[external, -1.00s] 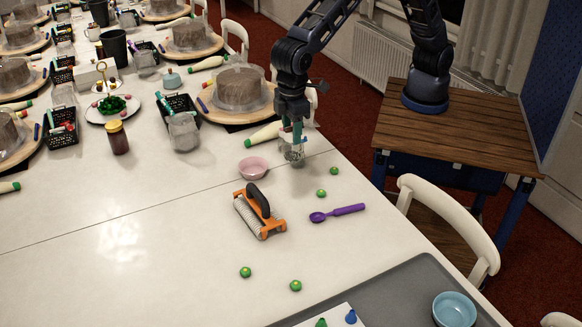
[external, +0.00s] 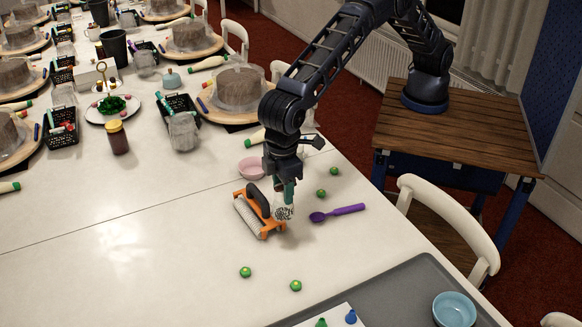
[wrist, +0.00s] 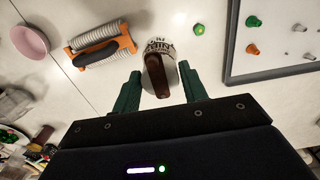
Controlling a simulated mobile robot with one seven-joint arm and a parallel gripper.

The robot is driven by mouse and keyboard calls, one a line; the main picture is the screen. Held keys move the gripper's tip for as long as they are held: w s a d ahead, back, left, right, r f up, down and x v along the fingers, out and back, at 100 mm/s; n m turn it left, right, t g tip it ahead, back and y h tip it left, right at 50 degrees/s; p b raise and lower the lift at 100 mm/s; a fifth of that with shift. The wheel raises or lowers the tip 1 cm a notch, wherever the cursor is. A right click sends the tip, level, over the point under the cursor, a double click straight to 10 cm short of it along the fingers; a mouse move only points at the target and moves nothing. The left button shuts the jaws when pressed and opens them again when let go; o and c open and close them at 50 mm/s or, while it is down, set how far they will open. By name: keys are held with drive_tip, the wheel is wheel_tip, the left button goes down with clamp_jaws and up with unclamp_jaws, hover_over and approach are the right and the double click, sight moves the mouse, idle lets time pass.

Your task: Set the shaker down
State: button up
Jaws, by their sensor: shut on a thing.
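The shaker (external: 285,213) is a small pale cup with black markings on its side. In the external view it is below my gripper (external: 283,196), upright or nearly so, just right of the orange-framed roller (external: 259,212). In the wrist view the shaker (wrist: 159,47) is between the two green fingers of my gripper (wrist: 160,86), with a brown part facing the camera. My gripper is shut on it. I cannot tell whether its base touches the table (external: 150,265).
A purple scoop (external: 338,213) lies to the right, with small green pieces (external: 321,193) near it. A pink bowl (external: 251,168) is behind the roller. A grey tray (external: 395,292) and blue bowl (external: 454,309) are at front right. The table's front left is clear.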

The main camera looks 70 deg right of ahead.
wheel_tip(320, 180, down, 16)
idle(0.6)
drive_tip(key=o, duration=1.4)
drive_tip(key=shift+f, duration=0.15)
wheel_tip(320, 180, up, 12)
drive_tip(key=shift+r, duration=0.1)
